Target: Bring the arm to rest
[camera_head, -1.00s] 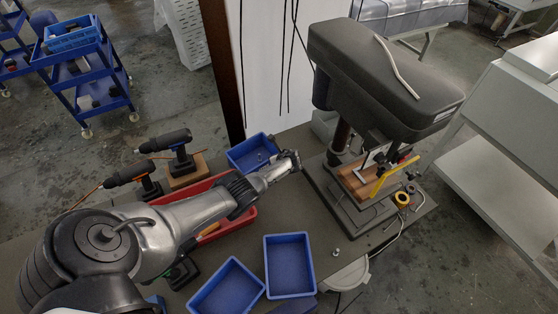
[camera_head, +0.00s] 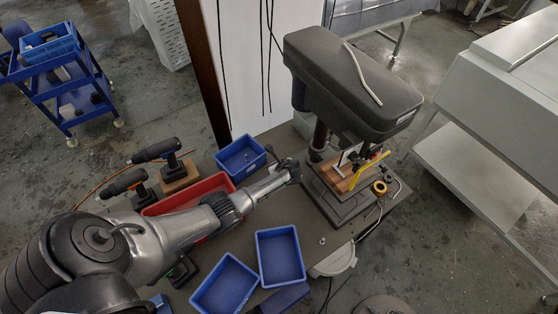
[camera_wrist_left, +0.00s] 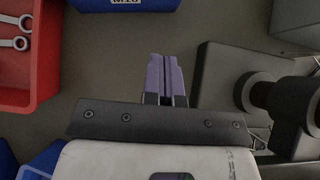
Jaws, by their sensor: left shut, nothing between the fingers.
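My left arm reaches in from the left across the bench. Its gripper (camera_head: 290,170) is in front of the drill press column, between the small blue bin and the press base. In the left wrist view its two purple-grey fingers (camera_wrist_left: 167,76) lie together, shut, with nothing between them. The grey drill press (camera_head: 352,82) stands on the bench with a wooden piece (camera_head: 343,180) and a yellow-handled part (camera_head: 368,171) on its base. My right gripper is in neither view.
A blue bin (camera_head: 240,157) and a red tray (camera_head: 214,184) lie beside my left arm; wrenches (camera_wrist_left: 14,34) are in the tray. Two more blue bins (camera_head: 279,256) (camera_head: 226,284) stand nearer. Two cordless drills (camera_head: 157,150) (camera_head: 122,182) stand behind the arm. The bench right of the bins is mostly clear.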

